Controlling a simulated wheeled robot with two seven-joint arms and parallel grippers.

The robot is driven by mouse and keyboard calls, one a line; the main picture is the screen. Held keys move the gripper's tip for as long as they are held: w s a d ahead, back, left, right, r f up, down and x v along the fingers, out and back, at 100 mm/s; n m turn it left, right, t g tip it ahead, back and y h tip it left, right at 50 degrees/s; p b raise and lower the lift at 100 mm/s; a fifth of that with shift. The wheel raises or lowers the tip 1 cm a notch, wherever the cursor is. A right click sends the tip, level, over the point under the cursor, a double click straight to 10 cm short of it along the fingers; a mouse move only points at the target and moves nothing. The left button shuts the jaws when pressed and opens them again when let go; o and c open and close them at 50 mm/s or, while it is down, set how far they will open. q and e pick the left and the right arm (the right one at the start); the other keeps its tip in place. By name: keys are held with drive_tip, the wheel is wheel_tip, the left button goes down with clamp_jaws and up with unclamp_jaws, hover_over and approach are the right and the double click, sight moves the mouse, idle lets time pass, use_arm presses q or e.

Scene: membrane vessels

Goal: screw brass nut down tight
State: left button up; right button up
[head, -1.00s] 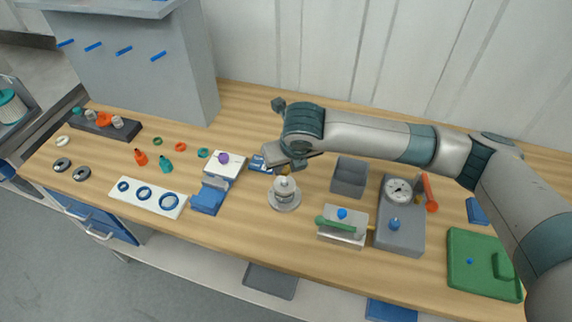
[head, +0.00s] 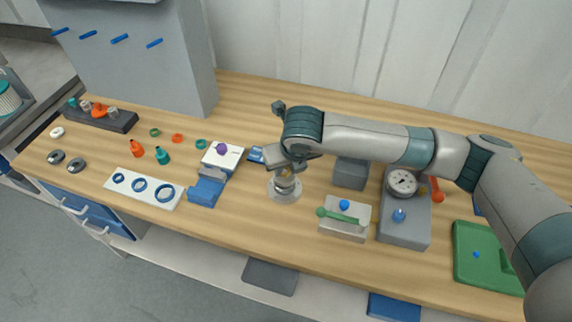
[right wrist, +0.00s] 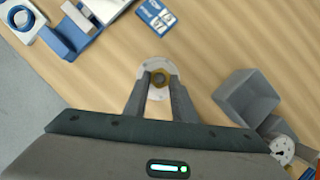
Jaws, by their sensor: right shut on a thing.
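The vessel (head: 284,189) is a small clear and grey cylinder on a round pale base plate, standing on the bench in the middle of the head view. My right gripper (head: 285,171) is directly over its top, pointing down. The nut sits centred over the pale base plate (right wrist: 147,72). How far it is seated on the vessel is hidden by the fingers. My left gripper is not in view.
A grey open bin (head: 350,173) and a grey block with a dial gauge (head: 403,182) stand to the right. A blue stand (head: 207,191) and white ring plate (head: 145,188) are left.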

idle(0.3)
drive_tip(key=o, duration=1.1)
use_arm(q)
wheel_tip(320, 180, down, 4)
drive_tip(key=b, duration=0.4)
use_arm(e)
drive_tip(key=v, duration=1.7)
drive_tip(key=shift+r, duration=0.2)
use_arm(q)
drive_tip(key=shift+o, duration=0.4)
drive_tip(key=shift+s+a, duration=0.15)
use_arm(e)
drive_tip(key=shift+a+f, duration=0.1)
